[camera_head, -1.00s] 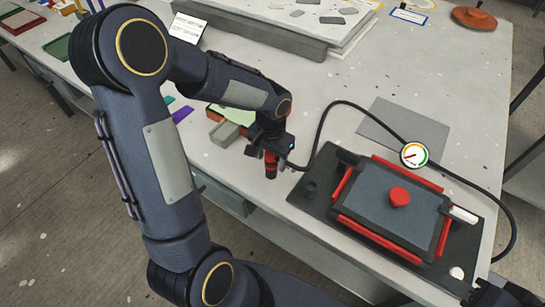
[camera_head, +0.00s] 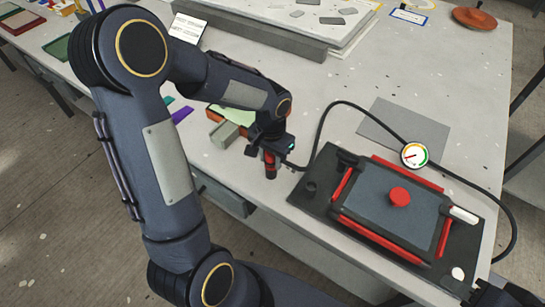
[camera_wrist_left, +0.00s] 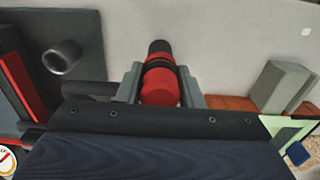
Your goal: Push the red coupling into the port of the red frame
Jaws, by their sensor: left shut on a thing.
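My left gripper (camera_head: 269,152) is shut on the red coupling (camera_head: 270,166), which has black bands and a black end. In the left wrist view the coupling (camera_wrist_left: 160,84) sits between the two grey fingers. It is held near the table's front edge, left of the red frame (camera_head: 348,228) and apart from it. The red frame surrounds a grey panel with a red knob (camera_head: 399,197) on a dark base plate (camera_head: 322,205). A short dark hollow socket (camera_head: 310,187) stands on the plate's left corner; it also shows in the left wrist view (camera_wrist_left: 62,57). My right gripper (camera_head: 500,292) is cut off at the bottom right; its fingers are unclear.
A black hose (camera_head: 327,122) curves over the table from near the left gripper, past the gauge (camera_head: 414,155). A flat grey sheet (camera_head: 406,127) lies behind the frame. A grey-green block (camera_head: 225,134) lies left of the gripper. The table between gripper and plate is narrow.

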